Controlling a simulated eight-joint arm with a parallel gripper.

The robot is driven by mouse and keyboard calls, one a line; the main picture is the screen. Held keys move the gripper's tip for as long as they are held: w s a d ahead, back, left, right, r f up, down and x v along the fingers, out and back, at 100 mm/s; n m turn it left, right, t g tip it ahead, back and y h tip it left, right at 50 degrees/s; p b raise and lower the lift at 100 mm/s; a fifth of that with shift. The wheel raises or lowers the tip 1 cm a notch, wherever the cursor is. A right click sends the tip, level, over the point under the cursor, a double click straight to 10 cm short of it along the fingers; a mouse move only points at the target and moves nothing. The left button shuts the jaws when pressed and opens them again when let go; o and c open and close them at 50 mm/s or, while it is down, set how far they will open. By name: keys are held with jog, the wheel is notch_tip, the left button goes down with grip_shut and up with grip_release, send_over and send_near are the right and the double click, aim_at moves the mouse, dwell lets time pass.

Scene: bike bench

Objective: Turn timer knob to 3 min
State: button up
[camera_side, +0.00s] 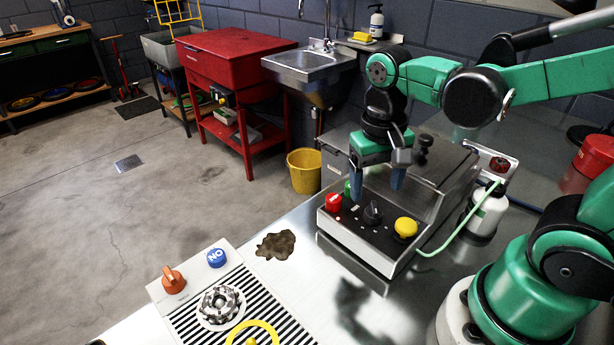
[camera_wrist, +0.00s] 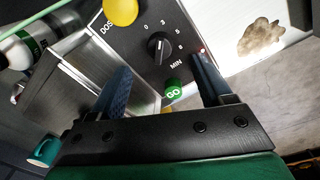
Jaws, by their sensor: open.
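The timer knob (camera_side: 373,213) is black and sits on the dark front panel of a metal unit. In the wrist view the knob (camera_wrist: 158,46) has 0, 3 and other numbers around it, with MIN printed below. A pale mark shows on the knob, but I cannot tell exactly which number it points to. My gripper (camera_side: 377,194) is open and points down above the panel near the knob. In the wrist view my gripper (camera_wrist: 160,68) has its blue fingers apart, with the knob ahead of the gap between them.
A green GO button (camera_wrist: 174,91) sits close to the knob, between the fingers in the wrist view. A yellow button (camera_side: 406,227) and a red control (camera_side: 333,203) flank the knob. A white bottle (camera_side: 488,212) with a green hose stands right. A brown stain (camera_side: 276,245) marks the bench.

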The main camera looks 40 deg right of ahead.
aim_at(374, 206)
jog(key=shift+r, duration=0.2)
jog(key=shift+w+f+m, duration=0.1)
jog(key=shift+f+m, duration=0.05)
jog(key=shift+m, duration=0.45)
jog(key=shift+d+f, duration=0.2)
jog(key=shift+f, duration=2.5)
